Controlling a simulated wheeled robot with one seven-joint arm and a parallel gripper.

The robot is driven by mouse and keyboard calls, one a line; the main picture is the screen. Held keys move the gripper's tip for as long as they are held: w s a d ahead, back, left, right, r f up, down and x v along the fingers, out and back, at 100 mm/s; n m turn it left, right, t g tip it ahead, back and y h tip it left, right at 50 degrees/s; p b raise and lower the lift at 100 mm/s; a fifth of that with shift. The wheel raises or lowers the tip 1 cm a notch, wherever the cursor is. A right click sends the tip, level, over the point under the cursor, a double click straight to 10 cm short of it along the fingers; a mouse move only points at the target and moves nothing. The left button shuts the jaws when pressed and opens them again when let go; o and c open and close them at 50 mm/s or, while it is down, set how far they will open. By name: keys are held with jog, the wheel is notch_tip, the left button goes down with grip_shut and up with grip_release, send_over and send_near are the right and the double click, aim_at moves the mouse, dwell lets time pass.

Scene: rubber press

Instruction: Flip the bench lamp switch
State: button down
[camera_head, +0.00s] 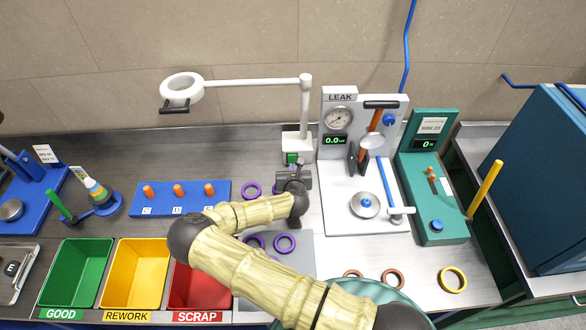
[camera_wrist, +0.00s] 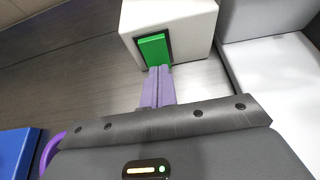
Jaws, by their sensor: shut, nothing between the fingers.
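The bench lamp (camera_head: 305,100) stands at the back of the bench, with a white post, a long arm and a ring head (camera_head: 182,88) reaching left. Its white base block (camera_head: 298,142) carries a green rocker switch (camera_head: 292,158) on the front face. In the wrist view the green switch (camera_wrist: 153,50) sits in a dark frame on the white base (camera_wrist: 195,22). My gripper (camera_wrist: 160,70) is shut and empty, its purple fingertips at the lower edge of the switch. I cannot tell whether they touch it. In the head view my gripper (camera_head: 292,170) is just in front of the base and partly hides it.
The leak tester (camera_head: 335,225) stands close to the right of the lamp base. A blue peg board (camera_head: 215,200) is to the left, and purple rings (camera_head: 285,243) lie near my arm. Green, yellow and red bins (camera_head: 75,270) line the front left. Open bench lies behind the peg board.

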jog(key=shift+w+f, duration=0.1)
jog(key=shift+f, duration=0.05)
jog(key=b, duration=0.3)
jog(key=shift+w+f+t, duration=0.2)
jog(key=shift+f+t, duration=0.1)
jog(key=shift+t, duration=0.1)
jog(key=shift+t+b, duration=0.4)
jog(key=shift+b, duration=0.7)
jog(key=t+b, duration=0.1)
jog(key=b, duration=0.2)
jog(key=shift+b, duration=0.4)
jog(key=shift+r+p, duration=0.35)
jog(key=shift+p, duration=0.05)
jog(key=shift+f, duration=0.1)
